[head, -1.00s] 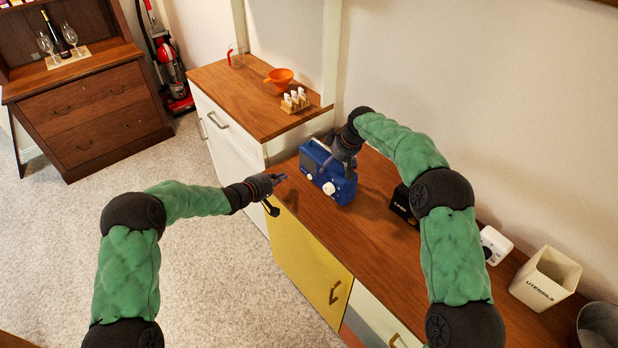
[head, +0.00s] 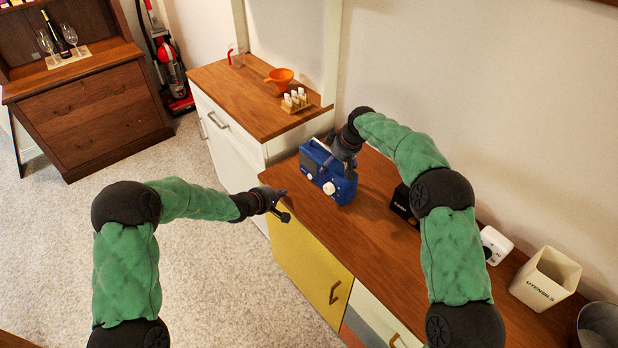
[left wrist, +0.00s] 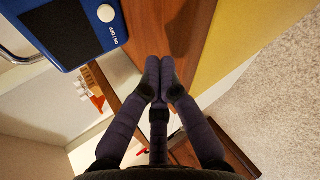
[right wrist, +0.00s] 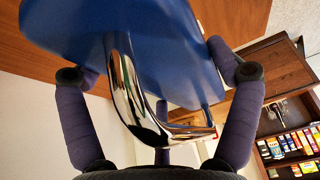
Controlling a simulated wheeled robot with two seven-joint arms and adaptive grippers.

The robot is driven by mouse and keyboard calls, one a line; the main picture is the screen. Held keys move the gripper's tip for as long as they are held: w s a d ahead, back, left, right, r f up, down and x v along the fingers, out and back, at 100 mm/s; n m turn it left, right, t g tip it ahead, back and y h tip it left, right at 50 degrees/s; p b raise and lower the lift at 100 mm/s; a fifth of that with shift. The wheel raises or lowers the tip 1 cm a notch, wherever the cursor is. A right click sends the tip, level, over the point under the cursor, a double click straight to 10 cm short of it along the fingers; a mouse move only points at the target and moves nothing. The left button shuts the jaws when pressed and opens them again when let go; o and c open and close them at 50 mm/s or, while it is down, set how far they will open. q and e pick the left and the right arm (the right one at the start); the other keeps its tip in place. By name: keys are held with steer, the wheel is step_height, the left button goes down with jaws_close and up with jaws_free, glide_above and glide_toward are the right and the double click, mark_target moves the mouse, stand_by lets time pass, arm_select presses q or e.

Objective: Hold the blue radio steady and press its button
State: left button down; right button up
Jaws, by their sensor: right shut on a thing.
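The blue radio (head: 341,189) stands upright on the wooden counter, its front with a white round knob (head: 329,188) facing the yellow cupboard's side. My right gripper (head: 346,150) is shut on the radio's top; in the right wrist view its fingers press on both sides of the blue body (right wrist: 185,40), with the chrome handle (right wrist: 140,95) between them. My left gripper (head: 284,204) is shut and empty, in front of the radio near the counter's edge, apart from it. The left wrist view shows its fingertips together (left wrist: 160,75), and the white button (left wrist: 106,13) beside an ON/OFF label.
A black tin (head: 402,203), a white box-shaped device (head: 495,244) and a utensils pot (head: 546,280) stand along the counter to the right. A raised counter (head: 235,98) with an orange funnel (head: 280,80) and a small rack (head: 295,100) lies behind left. Counter in front of the tin is clear.

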mark_target(303, 186)
arm_select(q)
steer(key=shift+w+d, duration=0.8)
steer(key=shift+d, duration=0.3)
steer(key=shift+w+d, duration=0.85)
steer(key=shift+d, duration=0.25)
steer(key=shift+w+d, duration=0.8)
steer(key=shift+d, duration=0.3)
arm_select(e)
steer(key=shift+f, duration=0.1)
arm_select(q)
steer(key=shift+w+d, duration=0.1)
steer(key=shift+d, duration=0.1)
steer(key=shift+w+d, duration=0.15)
steer(key=shift+w+d, duration=0.2)
steer(key=shift+d, duration=0.1)
steer(key=shift+s+a, duration=0.45)
steer(key=shift+a, duration=0.15)
steer(key=shift+s+a, duration=0.8)
steer(key=shift+a, duration=0.25)
steer(key=shift+s+a, duration=0.75)
steer(key=shift+a, duration=0.25)
